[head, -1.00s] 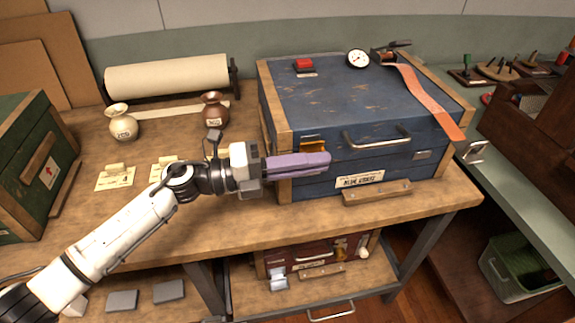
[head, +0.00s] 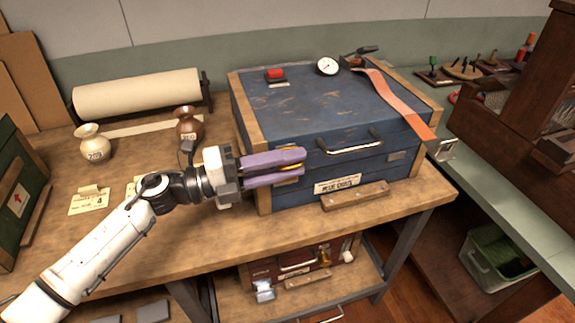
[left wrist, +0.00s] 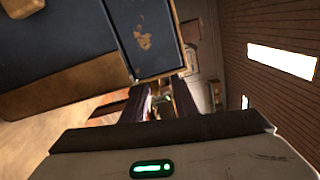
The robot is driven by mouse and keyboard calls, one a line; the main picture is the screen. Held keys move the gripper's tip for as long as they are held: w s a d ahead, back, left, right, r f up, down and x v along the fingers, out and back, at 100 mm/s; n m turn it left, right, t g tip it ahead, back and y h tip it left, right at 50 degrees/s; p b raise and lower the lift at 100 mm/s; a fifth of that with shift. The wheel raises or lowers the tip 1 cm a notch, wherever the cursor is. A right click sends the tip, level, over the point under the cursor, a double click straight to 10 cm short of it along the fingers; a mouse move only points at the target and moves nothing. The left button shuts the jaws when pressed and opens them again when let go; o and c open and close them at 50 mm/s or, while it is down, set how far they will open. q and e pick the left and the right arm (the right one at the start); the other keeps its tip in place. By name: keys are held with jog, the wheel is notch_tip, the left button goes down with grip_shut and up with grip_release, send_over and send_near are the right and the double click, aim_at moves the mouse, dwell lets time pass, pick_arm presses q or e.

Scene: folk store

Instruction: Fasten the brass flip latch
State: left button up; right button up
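The blue crate (head: 345,105) stands shut on the wooden workbench, with a handle and a paper label on its front. The brass latch (head: 289,168) is at the left of the crate's front face. It is mostly hidden behind my purple fingers, with brass showing between and above them. I cannot tell how the latch is set. My left gripper (head: 303,163) lies across the latch with its fingers parted, one above the other. In the left wrist view the two fingers (left wrist: 160,104) also show apart, with small blurred parts between them. My right gripper is not in view.
A gauge (head: 327,66), a red button (head: 275,75) and an orange strap (head: 396,98) lie on the crate lid. Two small vases (head: 93,143) and a paper roll (head: 137,94) are to the left. A red box (head: 303,266) sits on the shelf below.

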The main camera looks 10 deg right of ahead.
pick_arm(q)
jog(key=shift+f, duration=0.15)
jog(key=shift+a+f, duration=0.1)
jog(key=shift+a, duration=0.2)
jog(key=s+a+b, duration=0.1)
jog(key=a, duration=0.8)
jog(key=shift+a+b, duration=0.35)
jog(key=shift+b, duration=0.05)
jog(key=shift+s, duration=0.1)
